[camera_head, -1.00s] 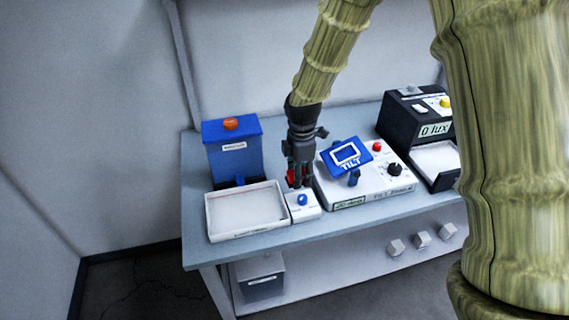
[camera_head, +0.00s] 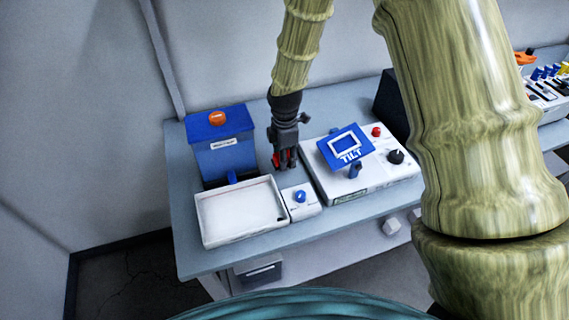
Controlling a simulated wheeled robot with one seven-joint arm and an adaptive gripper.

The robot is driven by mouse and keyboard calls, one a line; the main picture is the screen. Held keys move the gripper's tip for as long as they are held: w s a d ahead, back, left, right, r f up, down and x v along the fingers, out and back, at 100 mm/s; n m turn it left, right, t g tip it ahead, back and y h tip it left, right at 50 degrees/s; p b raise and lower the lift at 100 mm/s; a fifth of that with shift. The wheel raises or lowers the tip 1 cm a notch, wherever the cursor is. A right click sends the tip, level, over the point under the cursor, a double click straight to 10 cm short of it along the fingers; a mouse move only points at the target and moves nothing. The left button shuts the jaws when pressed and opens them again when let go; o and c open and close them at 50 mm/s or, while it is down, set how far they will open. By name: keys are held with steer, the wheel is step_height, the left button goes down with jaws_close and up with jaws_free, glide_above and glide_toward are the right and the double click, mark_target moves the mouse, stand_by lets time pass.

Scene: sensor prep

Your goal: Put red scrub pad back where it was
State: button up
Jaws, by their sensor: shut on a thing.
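My gripper (camera_head: 284,158) points down over the table, between the blue box and the white tilt unit. It is shut on the red scrub pad (camera_head: 277,161), of which only a small red part shows between and beside the dark fingers. I cannot tell whether the pad touches the table. The gripper is just behind the small white box with a blue knob.
A blue box (camera_head: 222,155) with an orange knob stands left, behind a white tray (camera_head: 207,238). The small white box (camera_head: 304,211) and the tilt unit (camera_head: 335,189) with its raised blue plate (camera_head: 329,151) stand close right. Bare tabletop (camera_head: 190,265) shows at the front left.

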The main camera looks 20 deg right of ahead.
mark_target(285, 173)
steer(key=shift+w+f, duration=0.1)
steer(key=shift+f, duration=0.1)
steer(key=shift+s+f+p, duration=0.35)
steer(key=shift+s+f, duration=0.05)
steer(key=shift+s, duration=0.1)
steer(key=shift+f, duration=0.4)
steer(key=shift+w+f+p, duration=0.3)
steer(key=shift+f+p, duration=0.05)
steer(key=shift+f, duration=0.7)
steer(key=shift+s, duration=0.2)
steer(key=o, duration=1.1)
steer(key=shift+w, duration=0.1)
steer(key=shift+o, duration=0.2)
